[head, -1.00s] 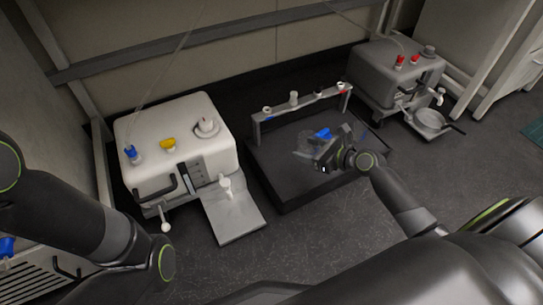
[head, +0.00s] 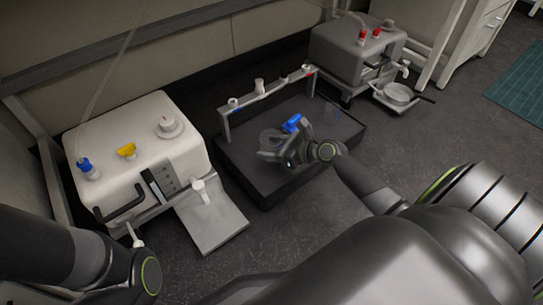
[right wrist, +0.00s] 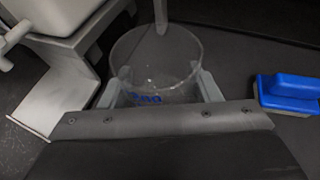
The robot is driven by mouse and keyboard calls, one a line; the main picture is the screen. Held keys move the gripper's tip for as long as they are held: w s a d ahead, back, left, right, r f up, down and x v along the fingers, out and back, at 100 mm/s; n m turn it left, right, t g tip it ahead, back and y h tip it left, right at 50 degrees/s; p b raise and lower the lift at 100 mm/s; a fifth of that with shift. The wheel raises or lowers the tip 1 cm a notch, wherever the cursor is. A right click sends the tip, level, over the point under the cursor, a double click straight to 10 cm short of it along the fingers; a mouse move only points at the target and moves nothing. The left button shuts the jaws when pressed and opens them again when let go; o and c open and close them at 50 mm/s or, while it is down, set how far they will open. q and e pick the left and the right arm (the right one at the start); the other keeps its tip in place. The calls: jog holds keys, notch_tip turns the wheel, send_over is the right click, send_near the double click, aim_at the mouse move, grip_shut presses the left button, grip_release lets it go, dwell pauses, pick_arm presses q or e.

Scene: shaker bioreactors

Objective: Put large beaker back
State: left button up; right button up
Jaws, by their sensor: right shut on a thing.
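The large beaker (right wrist: 155,60) is clear glass with blue lettering and stands between the two fingers of my right gripper (right wrist: 162,86), which are shut on its sides. In the head view the beaker (head: 269,139) is at the left side of the low black platform (head: 258,184), with my right gripper (head: 287,151) at its right. I cannot tell whether its base touches the platform. My left gripper is out of view; only part of the left arm shows.
A blue block-like object (right wrist: 290,88) lies right of the beaker. A grey rack bar (head: 262,98) spans the back. A white machine (head: 140,145) with a tray (head: 212,222) is left; a grey machine (head: 352,50) is back right.

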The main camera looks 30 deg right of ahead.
notch_tip(320, 180, down, 3)
jog(key=b, duration=0.2)
jog(key=shift+f+b, duration=0.2)
jog(key=shift+b, duration=0.2)
jog(key=shift+r, duration=0.1)
jog(key=o, duration=1.1)
